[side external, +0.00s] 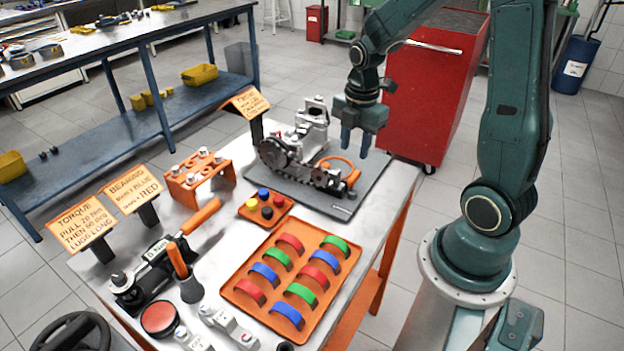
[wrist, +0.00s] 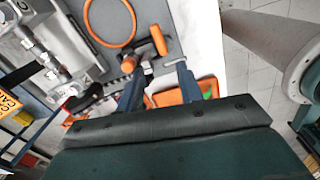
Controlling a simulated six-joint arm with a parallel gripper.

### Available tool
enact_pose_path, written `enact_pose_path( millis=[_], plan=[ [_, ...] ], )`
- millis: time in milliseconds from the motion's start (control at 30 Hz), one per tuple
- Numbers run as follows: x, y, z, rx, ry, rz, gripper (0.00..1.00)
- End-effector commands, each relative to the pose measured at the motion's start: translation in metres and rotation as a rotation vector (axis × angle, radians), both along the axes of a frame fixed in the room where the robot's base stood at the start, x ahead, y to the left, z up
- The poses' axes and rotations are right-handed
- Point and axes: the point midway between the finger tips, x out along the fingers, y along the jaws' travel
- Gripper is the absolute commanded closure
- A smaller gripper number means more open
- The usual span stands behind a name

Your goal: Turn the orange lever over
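The orange lever (side external: 353,178) is at the right end of the grey engine block (side external: 300,172), close to an orange ring (side external: 326,162). In the wrist view the lever (wrist: 159,40) is a short orange bar just beyond my fingertips, with the orange ring (wrist: 88,20) to its left. My gripper (side external: 355,150) hangs pointing down above the lever end of the block, with its two blue-grey fingers apart and nothing between them. In the wrist view the open gripper (wrist: 160,80) also shows. Whether a finger touches the lever cannot be told.
The block rests on a dark grey mat (side external: 372,180). An orange tray (side external: 318,318) of coloured half-shells and a smaller tray (side external: 248,212) of coloured caps lie nearer. An orange rack (side external: 182,190) and sign (side external: 247,102) stand left. A red cabinet (side external: 430,100) stands behind.

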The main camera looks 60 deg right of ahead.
Motion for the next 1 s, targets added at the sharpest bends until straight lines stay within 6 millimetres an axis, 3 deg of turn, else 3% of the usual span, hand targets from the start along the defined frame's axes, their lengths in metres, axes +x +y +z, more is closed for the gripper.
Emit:
enact_pose_path(
  millis=[200, 667, 1000],
  plan=[
    [0.000, -0.014, -0.024, 0.014, 0.041, 0.130, 0.64],
    [0.001, -0.016, -0.030, 0.016, 0.045, 0.157, 0.64],
    [0.000, -0.015, -0.046, 0.016, 0.047, 0.156, 0.64]
  ],
)
